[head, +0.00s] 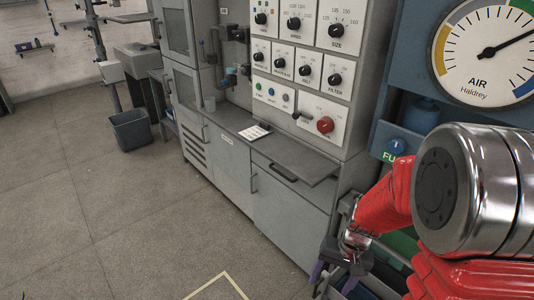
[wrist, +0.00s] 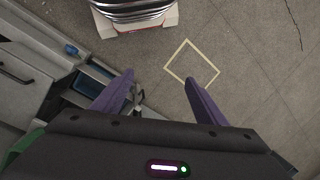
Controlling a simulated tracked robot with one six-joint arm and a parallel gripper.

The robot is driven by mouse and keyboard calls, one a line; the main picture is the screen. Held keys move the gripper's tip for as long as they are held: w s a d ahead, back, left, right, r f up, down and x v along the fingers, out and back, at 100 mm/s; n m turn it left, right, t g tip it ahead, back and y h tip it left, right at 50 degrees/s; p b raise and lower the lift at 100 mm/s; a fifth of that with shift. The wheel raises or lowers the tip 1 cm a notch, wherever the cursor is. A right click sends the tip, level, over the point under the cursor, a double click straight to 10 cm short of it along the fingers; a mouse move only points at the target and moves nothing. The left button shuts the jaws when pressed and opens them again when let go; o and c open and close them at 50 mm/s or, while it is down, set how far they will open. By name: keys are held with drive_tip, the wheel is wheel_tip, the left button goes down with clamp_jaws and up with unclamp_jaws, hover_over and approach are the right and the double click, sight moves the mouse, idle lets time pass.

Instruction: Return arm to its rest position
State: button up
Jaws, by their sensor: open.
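My arm is red with chrome joints and reaches down at the lower right of the head view. My gripper (head: 333,277) hangs at its end, beside the right end of the grey cabinet. In the wrist view my gripper (wrist: 160,84) shows two purple fingers spread wide apart, with nothing between them. The floor and a yellow floor square (wrist: 192,64) lie below and beyond the fingers. Part of the gripper is cut off or hidden behind my arm in the head view.
The grey cabinet (head: 285,205) has a knob panel (head: 300,70) above its counter. A blue panel with a round air gauge (head: 490,50) stands close behind my arm. A dark bin (head: 131,130) stands at the far left. The floor in front is clear.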

drive_tip(key=s+a+r+n+t+h, duration=0.1)
drive_tip(key=s+r+t, duration=0.2)
drive_tip(key=r, duration=0.9)
drive_tip(key=s+a+r+n+t+h, duration=0.1)
drive_tip(key=s+r+n+t, duration=0.1)
drive_tip(key=s+r, duration=0.6)
drive_tip(key=shift+s+r+n+t, duration=0.25)
drive_tip(key=shift+r+t, duration=0.35)
drive_tip(key=shift+r, duration=2.05)
